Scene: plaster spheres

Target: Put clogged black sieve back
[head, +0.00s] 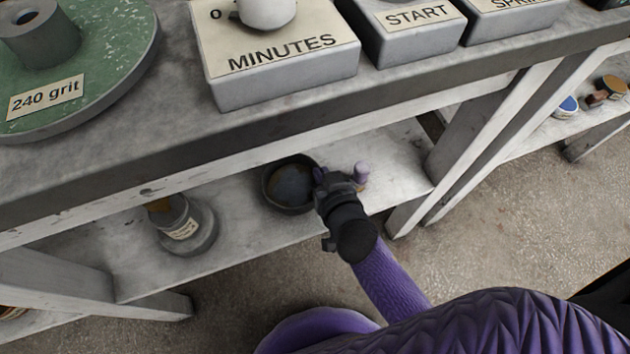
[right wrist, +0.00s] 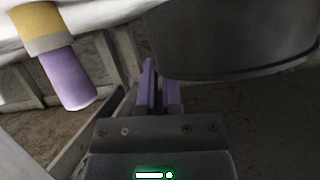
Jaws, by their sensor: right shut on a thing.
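The black sieve (head: 290,184) is a round dark pan with a brownish, clogged-looking inside, at the lower shelf (head: 395,165) under the bench. My right gripper (head: 322,180) is at its right side in the head view and is shut on its edge. In the right wrist view the purple fingers (right wrist: 160,92) meet just by the sieve's dark curved wall (right wrist: 235,38); the exact grip is partly hidden. I cannot tell whether the sieve rests on the shelf or hangs just above it. My left gripper is not in view.
A labelled jar (head: 187,226) stands left on the shelf. The benchtop overhangs the shelf, and a bench leg (head: 470,140) bounds the right.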

